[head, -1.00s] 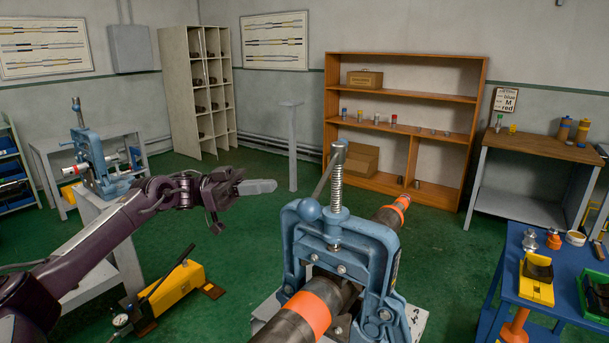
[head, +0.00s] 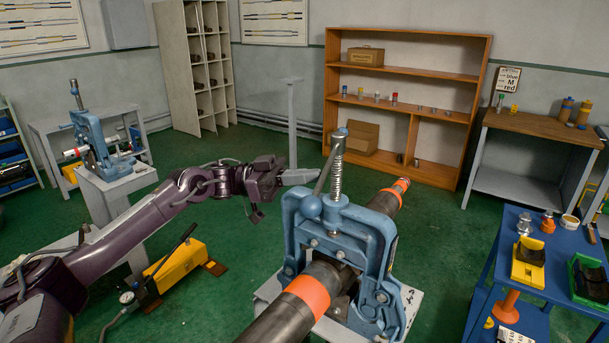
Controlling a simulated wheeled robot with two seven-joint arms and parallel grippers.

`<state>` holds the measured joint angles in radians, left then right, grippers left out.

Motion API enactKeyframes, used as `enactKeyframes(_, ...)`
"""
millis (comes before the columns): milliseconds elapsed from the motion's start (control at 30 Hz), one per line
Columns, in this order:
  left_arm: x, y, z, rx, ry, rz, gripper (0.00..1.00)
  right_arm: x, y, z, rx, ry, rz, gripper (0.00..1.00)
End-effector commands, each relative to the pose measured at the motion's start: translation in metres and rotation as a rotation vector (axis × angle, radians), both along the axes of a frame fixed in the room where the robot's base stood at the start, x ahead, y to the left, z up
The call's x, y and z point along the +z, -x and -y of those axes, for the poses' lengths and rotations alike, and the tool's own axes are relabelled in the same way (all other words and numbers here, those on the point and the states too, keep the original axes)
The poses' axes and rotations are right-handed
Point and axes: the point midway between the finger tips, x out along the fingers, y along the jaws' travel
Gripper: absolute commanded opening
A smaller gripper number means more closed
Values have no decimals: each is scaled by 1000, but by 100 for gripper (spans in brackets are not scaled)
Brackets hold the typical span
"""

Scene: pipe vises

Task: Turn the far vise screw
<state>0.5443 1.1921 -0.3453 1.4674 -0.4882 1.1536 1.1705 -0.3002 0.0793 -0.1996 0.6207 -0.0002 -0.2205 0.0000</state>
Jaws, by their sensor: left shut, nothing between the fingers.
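A blue pipe vise (head: 362,232) stands close in the middle, with its upright threaded screw (head: 337,184) and a slanted bar at the screw's top. A dark pipe (head: 284,318) with orange bands runs through it. A second, smaller blue vise (head: 92,140) stands farther off at the left on a grey pedestal, with its own upright screw (head: 75,98). My left gripper (head: 302,176) is shut and empty. Its fingers point right, just left of the near vise's screw and bar in the picture; whether they touch I cannot tell. My right gripper is out of view.
A yellow hydraulic pump (head: 182,262) sits on the green floor below my left arm. A blue table (head: 505,250) with a yellow tray (head: 528,266) and a green bin stands at right. A wooden shelf (head: 400,55) is at the back. Green floor lies open between.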

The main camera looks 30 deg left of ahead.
Motion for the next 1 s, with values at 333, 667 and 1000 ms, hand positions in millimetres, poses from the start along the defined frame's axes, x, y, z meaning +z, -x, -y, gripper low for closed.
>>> enactKeyframes(333, 2, -3, 15, -2, 1, 1, 0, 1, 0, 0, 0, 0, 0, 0)
enactKeyframes(667, -9, 4, -11, 2, -2, -1, 0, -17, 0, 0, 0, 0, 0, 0)
enactKeyframes(1000, -16, 19, -54, 0, -2, 0, 8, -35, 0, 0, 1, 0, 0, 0)
